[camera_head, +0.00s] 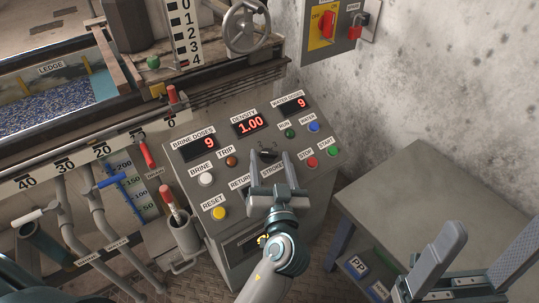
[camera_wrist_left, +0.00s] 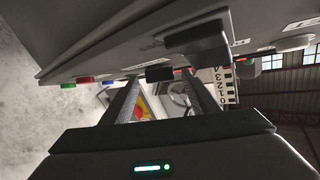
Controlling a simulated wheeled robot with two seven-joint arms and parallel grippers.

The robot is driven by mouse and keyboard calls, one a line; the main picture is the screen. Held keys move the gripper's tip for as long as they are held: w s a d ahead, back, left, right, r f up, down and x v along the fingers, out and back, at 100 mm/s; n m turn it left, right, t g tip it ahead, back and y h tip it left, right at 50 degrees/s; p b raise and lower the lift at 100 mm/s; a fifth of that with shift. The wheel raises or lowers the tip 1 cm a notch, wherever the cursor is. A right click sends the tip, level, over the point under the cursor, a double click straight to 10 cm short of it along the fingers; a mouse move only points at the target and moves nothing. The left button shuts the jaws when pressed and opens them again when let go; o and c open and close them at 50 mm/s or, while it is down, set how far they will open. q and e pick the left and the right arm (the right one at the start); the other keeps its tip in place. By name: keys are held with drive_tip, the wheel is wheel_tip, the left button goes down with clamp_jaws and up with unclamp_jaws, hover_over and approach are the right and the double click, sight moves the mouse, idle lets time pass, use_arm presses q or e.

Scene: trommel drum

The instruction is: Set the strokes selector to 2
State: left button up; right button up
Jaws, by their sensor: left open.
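The strokes selector (camera_head: 267,152) is a small dark knob on the sloped control panel, above a partly covered STROKES label (camera_head: 272,170). Its setting is not readable. My left gripper (camera_head: 270,162) is open over the panel, its fingertips close to the knob, one to each side. In the left wrist view a dark block (camera_wrist_left: 160,73) shows between the open fingers; it looks like this knob, and I cannot tell whether they touch it. My right gripper (camera_head: 483,258) is open and empty at the lower right.
The panel has displays (camera_head: 250,124), a white button (camera_head: 207,180), a yellow button (camera_head: 218,213) and red and green buttons (camera_head: 332,152) close to the left gripper. A larger dark block (camera_wrist_left: 197,40) protrudes nearer the wrist camera. A grey table (camera_head: 430,195) stands right.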

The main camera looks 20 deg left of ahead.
use_arm(q)
drive_tip(key=shift+c, duration=0.3)
drive_tip(key=c, duration=1)
